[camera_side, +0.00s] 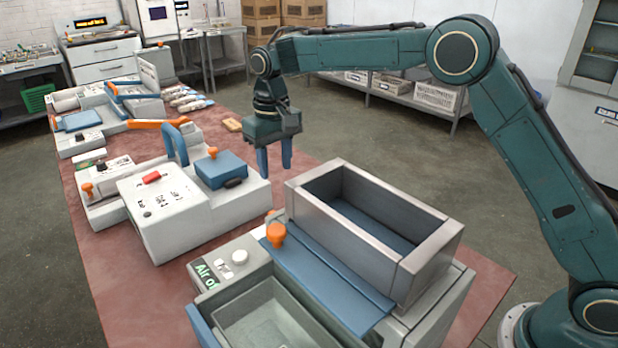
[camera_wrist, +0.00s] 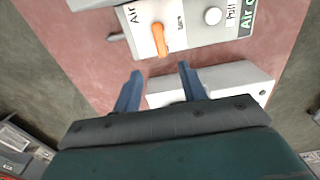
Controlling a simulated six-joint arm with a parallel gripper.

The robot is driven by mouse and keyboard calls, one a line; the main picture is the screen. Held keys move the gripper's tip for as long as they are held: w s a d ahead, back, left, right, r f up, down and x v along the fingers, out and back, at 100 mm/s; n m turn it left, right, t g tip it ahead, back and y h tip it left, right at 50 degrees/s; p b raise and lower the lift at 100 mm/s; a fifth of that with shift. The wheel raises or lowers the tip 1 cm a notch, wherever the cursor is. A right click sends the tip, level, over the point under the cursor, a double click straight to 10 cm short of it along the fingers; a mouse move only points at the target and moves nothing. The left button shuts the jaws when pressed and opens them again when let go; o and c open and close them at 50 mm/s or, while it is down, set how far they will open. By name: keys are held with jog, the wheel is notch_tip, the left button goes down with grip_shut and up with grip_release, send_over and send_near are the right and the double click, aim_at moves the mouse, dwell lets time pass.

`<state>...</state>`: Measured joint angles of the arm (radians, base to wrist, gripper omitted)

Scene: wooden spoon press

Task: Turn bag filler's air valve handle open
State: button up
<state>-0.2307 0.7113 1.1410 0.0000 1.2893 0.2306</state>
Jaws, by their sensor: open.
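The bag filler is the grey machine (camera_side: 440,300) at the front of the side view, with a steel-rimmed hopper. An orange handle (camera_side: 276,235) stands by its panel, which has a white button and green "Air" lettering. In the wrist view, the orange valve handle (camera_wrist: 159,38) sits on the light panel beside an "Air" label, its long end towards my fingers. My gripper (camera_side: 275,171) points down with blue fingers open and empty, above and behind the handle in the side view. In the wrist view my gripper (camera_wrist: 160,69) has its fingertips just short of the handle, apart from it.
A white machine (camera_side: 165,225) with a blue box and orange knob stands to the left. The hopper wall (camera_side: 350,230) rises right of the handle. Another machine (camera_side: 110,105) stands farther back on the red table (camera_side: 100,270). A small orange part (camera_side: 270,212) shows behind the handle.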

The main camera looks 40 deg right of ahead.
notch_tip(320, 180, down, 14)
jog(key=shift+r, duration=0.15)
dwell(0.7)
jog(key=shift+c, duration=0.4)
grip_shut()
